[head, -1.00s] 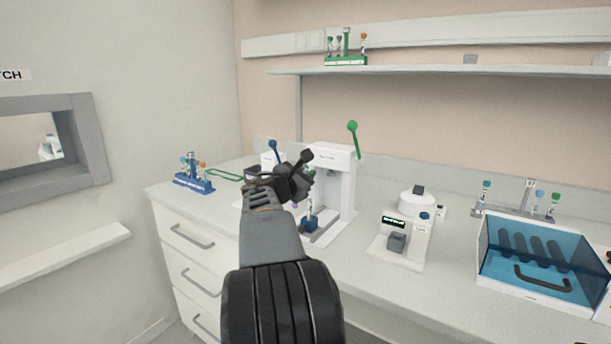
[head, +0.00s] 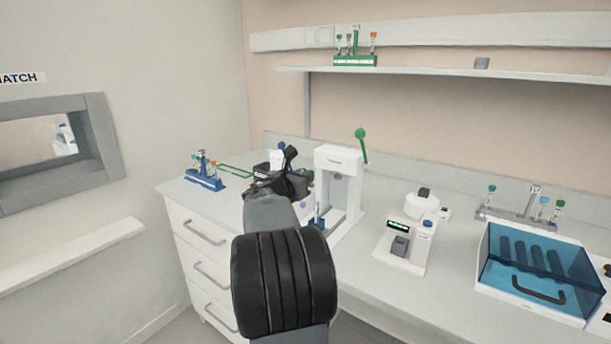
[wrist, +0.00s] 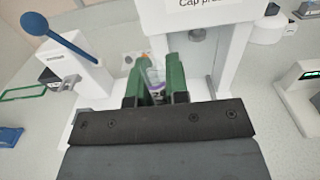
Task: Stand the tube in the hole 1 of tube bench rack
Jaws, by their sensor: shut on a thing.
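My gripper (wrist: 156,85) is shut on a clear tube (wrist: 153,77) with some purple on it, held between the green fingers in the wrist view. The tube's lower part is hidden by the gripper body. In the head view my dark gripper (head: 290,184) is in front of the white presses and hides most of the tube. A blue rack (head: 206,183) with several tubes stands at the bench's left end, left of my gripper. A grey rack (head: 510,214) with tubes stands at the back right. I cannot tell which one is the bench rack; hole numbers are unreadable.
A white cap press (head: 337,190) with a green lever stands just right of my gripper. A device with a blue lever (wrist: 65,40) is at the left in the wrist view. A green rack (head: 356,60) is on the shelf.

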